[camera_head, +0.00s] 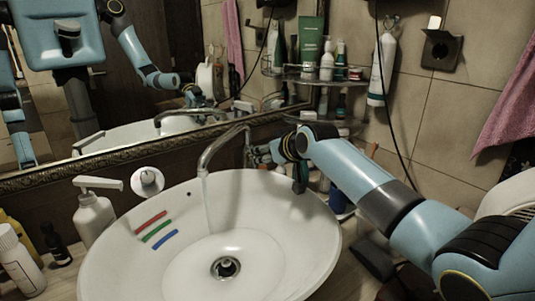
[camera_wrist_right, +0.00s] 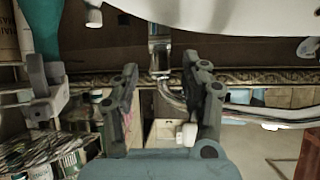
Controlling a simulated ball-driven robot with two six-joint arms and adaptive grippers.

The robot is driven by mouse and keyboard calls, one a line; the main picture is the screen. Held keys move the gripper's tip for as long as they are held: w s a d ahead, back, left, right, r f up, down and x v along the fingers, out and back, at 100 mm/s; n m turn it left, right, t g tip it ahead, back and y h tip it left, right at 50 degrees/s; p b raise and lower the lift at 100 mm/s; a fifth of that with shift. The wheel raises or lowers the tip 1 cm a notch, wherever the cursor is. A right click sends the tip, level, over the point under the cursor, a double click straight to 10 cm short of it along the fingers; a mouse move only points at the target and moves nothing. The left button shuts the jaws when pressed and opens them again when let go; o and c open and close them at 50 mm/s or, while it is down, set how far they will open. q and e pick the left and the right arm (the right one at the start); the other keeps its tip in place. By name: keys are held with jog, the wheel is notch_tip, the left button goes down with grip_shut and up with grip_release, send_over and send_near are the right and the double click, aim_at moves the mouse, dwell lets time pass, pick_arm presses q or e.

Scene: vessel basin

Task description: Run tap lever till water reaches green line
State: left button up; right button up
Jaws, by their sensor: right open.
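The white basin (camera_head: 300,215) has a red, a green and a blue line on its left inner wall. The green line (camera_head: 157,231) is the middle one. A thin stream of water (camera_head: 208,205) falls from the chrome tap (camera_head: 218,145). A faint rounded pool edge seems to surround the drain (camera_head: 226,268), below the lines; its level is hard to tell. My right gripper (camera_head: 259,153) is beside the tap's upright part, where the lever is partly hidden. In the right wrist view, its open fingers (camera_wrist_right: 162,100) stand on either side of the chrome tap (camera_wrist_right: 158,55). My left gripper is out of view.
A soap dispenser (camera_head: 93,214) and bottles stand left of the basin. A glass corner shelf (camera_head: 312,75) with toiletries is behind my right arm. A dark cord hangs by the right wall.

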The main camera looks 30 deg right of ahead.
jog(key=v, duration=1.2)
dwell(6.8)
